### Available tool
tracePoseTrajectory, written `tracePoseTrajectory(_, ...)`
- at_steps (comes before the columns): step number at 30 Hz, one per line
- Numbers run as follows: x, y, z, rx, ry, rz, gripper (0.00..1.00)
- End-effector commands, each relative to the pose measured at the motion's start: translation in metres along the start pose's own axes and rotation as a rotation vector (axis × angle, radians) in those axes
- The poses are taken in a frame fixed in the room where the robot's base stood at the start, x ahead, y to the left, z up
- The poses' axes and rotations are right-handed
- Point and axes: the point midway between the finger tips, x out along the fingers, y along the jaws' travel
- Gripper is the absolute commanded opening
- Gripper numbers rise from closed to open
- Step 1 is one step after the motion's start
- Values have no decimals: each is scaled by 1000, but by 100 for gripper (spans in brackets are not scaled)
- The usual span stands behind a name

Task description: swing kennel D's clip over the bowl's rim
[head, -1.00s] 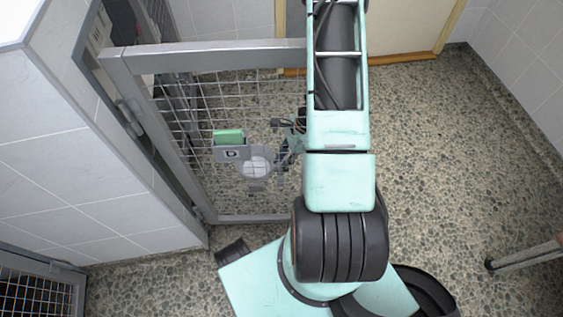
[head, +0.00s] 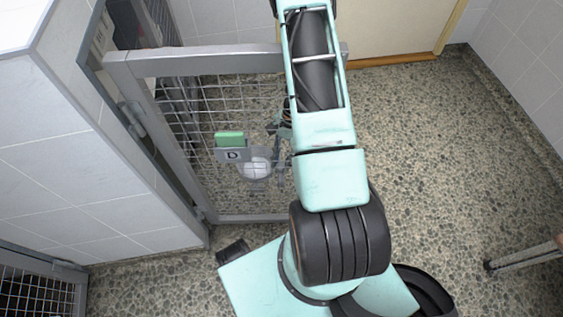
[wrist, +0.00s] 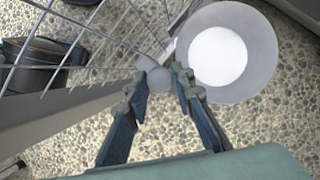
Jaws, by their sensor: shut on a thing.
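Kennel D's mesh door (head: 200,62) stands open in the head view, with a grey plate lettered D (head: 232,155) on it. A round grey bowl (head: 255,169) with a pale inside hangs at the mesh beside the plate. In the wrist view the bowl (wrist: 258,75) is at the upper right, just beyond my right finger. My gripper (wrist: 161,80) is shut on a small grey rounded piece, seemingly the clip (wrist: 157,75), beside the bowl's left edge. The fingers partly hide the clip, and I cannot tell whether it is over the rim. My gripper (head: 281,128) is small and partly hidden in the head view.
The door's wires (wrist: 110,45) run close to my fingers. A tiled wall (head: 85,150) stands left of the door.

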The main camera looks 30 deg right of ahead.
Motion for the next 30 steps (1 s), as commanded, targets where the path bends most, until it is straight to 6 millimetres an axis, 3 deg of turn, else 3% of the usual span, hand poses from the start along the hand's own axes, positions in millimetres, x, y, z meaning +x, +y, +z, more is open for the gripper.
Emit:
tracePoseTrajectory(18,0,-2,1,-524,16,220,0)
tracePoseTrajectory(30,0,-2,2,-725,21,303,0)
